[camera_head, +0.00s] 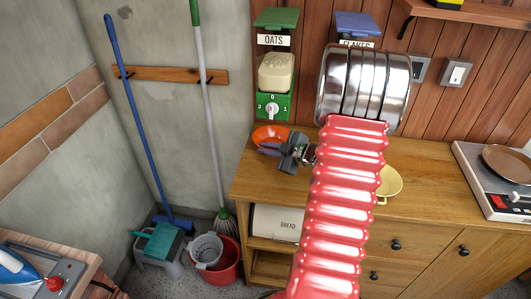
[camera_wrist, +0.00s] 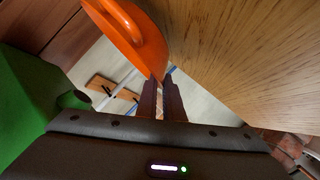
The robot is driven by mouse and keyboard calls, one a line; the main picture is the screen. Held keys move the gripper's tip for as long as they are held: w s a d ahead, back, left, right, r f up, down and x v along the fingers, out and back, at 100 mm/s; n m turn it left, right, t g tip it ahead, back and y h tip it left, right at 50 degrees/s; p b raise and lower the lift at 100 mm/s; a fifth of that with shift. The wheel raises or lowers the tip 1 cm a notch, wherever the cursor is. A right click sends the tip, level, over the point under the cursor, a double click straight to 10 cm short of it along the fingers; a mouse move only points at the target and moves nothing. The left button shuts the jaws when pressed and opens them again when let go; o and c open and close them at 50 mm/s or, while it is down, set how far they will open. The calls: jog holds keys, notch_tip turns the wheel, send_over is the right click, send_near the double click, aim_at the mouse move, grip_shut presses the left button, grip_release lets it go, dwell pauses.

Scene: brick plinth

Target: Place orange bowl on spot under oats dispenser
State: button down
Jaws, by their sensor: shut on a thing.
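The orange bowl (camera_head: 268,135) is at the back left of the wooden counter, below the green oats dispenser (camera_head: 274,72) on the wall. My gripper (camera_head: 288,150) is at the bowl's near right side, shut on its rim. In the wrist view the fingers (camera_wrist: 161,90) meet the edge of the orange bowl (camera_wrist: 130,30). The oats dispenser shows as a green shape (camera_wrist: 28,95) at the left there. I cannot tell whether the bowl touches the counter, and the spot under the dispenser is not clearly visible.
A flakes dispenser (camera_head: 357,24) is partly hidden behind my arm. A yellow bowl or plate (camera_head: 390,182) is on the counter (camera_head: 430,190) to the right. A mop and a broom stand left of the counter.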

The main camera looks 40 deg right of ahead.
jog(key=shift+f, duration=0.65)
jog(key=shift+w+d+f, duration=0.15)
jog(key=shift+d+f, duration=0.05)
jog(key=shift+f, duration=0.15)
jog(key=c, duration=1.9)
grip_release()
jog(key=v, duration=1.2)
jog(key=shift+a, duration=0.1)
